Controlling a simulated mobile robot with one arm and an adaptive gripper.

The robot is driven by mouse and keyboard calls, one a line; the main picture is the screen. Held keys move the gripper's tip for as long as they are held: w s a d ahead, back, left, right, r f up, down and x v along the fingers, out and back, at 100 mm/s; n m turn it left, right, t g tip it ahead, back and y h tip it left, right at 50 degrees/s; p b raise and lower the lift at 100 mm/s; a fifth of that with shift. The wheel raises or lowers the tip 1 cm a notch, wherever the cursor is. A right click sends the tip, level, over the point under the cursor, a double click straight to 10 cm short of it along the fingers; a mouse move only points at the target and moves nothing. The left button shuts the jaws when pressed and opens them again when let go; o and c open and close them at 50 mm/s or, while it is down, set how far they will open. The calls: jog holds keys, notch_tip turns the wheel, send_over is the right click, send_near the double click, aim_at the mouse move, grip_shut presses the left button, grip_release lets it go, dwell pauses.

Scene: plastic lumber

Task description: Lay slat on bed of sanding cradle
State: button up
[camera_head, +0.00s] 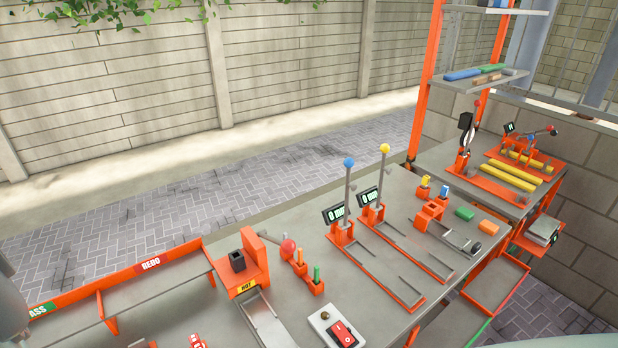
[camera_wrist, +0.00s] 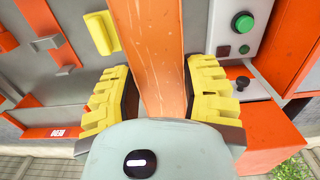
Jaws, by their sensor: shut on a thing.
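An orange slat (camera_wrist: 155,60) runs up the middle of the wrist view, between the yellow-and-black fingers of my gripper (camera_wrist: 158,95). My gripper is shut on the slat, with one finger along each side. The slat's far end leaves the top of the picture and its near end is hidden behind the grey gripper body. My gripper and this slat do not show in the head view. I cannot tell with certainty which fixture is the sanding cradle, and its bed is not clearly seen in the wrist view.
In the wrist view, a control panel with a green button (camera_wrist: 242,23) is at right and a yellow piece (camera_wrist: 103,33) at upper left. The head view shows a bench with two lever gauges (camera_head: 343,212), a hot fixture (camera_head: 240,262), a red switch (camera_head: 341,333) and a REDO bin (camera_head: 150,264).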

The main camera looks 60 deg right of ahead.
jog(key=s+a+f, duration=0.2)
jog(key=s+f, duration=0.3)
jog(key=f, duration=0.3)
jog(key=shift+s+f+b, duration=0.15)
jog(key=shift+s+b, duration=0.1)
jog(key=shift+b, duration=0.15)
jog(key=shift+a, duration=0.1)
notch_tip(320, 180, down, 9)
jog(key=b, duration=0.8)
jog(key=shift+r, duration=0.2)
jog(key=shift+f+b, duration=0.65)
jog(key=shift+f, duration=0.05)
jog(key=o, duration=1.3)
jog(key=shift+s+r, duration=0.15)
